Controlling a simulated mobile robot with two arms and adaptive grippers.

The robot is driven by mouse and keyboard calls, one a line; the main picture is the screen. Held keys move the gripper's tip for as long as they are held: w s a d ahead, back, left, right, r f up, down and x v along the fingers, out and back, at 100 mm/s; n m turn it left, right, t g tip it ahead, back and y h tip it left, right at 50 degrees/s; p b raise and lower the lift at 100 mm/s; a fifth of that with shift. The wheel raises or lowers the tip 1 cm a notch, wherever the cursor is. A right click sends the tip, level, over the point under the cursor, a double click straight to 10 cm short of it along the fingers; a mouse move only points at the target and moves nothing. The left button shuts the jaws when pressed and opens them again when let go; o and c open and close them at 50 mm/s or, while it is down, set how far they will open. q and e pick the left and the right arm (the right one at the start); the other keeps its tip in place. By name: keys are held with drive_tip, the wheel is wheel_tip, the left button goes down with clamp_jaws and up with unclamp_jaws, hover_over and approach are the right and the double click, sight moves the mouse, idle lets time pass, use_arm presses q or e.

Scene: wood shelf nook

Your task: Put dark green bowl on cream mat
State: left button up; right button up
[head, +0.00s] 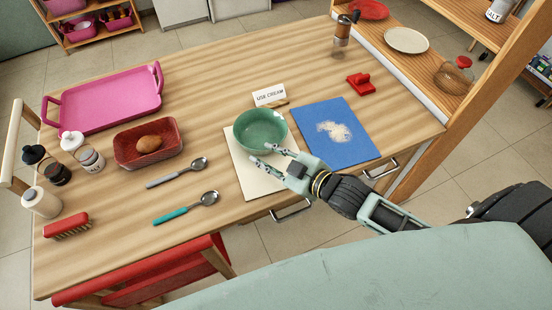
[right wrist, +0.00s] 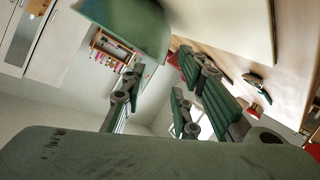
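The dark green bowl (head: 260,130) sits upright at the back part of the cream mat (head: 258,183), near its far edge. My right gripper (head: 263,154) is at the bowl's near side, low over the mat. Its fingers are spread and nothing shows between them. I cannot tell whether a fingertip touches the bowl. In the right wrist view the bowl (right wrist: 132,22) shows at the top left, beyond the spread fingers (right wrist: 160,95), with the pale mat (right wrist: 235,25) beside it. My left gripper is not in view.
A blue mat (head: 345,146) with a white powdery patch lies right of the cream mat. A "USE CREAM" card (head: 270,95) stands behind the bowl. Two spoons (head: 188,208) and a red basket (head: 122,150) lie left. A red item (head: 361,84) sits behind the blue mat.

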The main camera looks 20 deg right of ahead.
drive_tip(key=shift+v, duration=1.25)
drive_tip(key=shift+a+f, duration=0.1)
drive_tip(key=shift+s+f+m+h, duration=0.2)
drive_tip(key=shift+f+m+h, duration=0.05)
drive_tip(key=shift+m+h, duration=0.15)
drive_tip(key=s+f+m+g+h, duration=0.1)
drive_tip(key=s+d+f+m+g+h, duration=0.1)
drive_tip(key=s, duration=0.1)
drive_tip(key=s+f+m+g+h, duration=0.1)
drive_tip(key=s, duration=0.1)
drive_tip(key=shift+s+d+f+m+g, duration=0.15)
drive_tip(key=shift+s+m+g, duration=0.1)
drive_tip(key=shift+m+g, duration=0.15)
drive_tip(key=s+d+f+m+g+h, duration=0.2)
drive_tip(key=s+m+g, duration=0.3)
drive_tip(key=s, duration=0.7)
wheel_tip(320, 180, down, 27)
drive_tip(key=s+n+g, duration=0.1)
drive_tip(key=s+g, duration=0.1)
drive_tip(key=s, duration=0.1)
drive_tip(key=s+d+f+g, duration=0.1)
drive_tip(key=s+d+f, duration=0.2)
drive_tip(key=s+f, duration=1.1)
drive_tip(key=shift+s+d+f+h, duration=0.15)
drive_tip(key=shift+s+f+h, duration=0.2)
drive_tip(key=shift+s, duration=0.65)
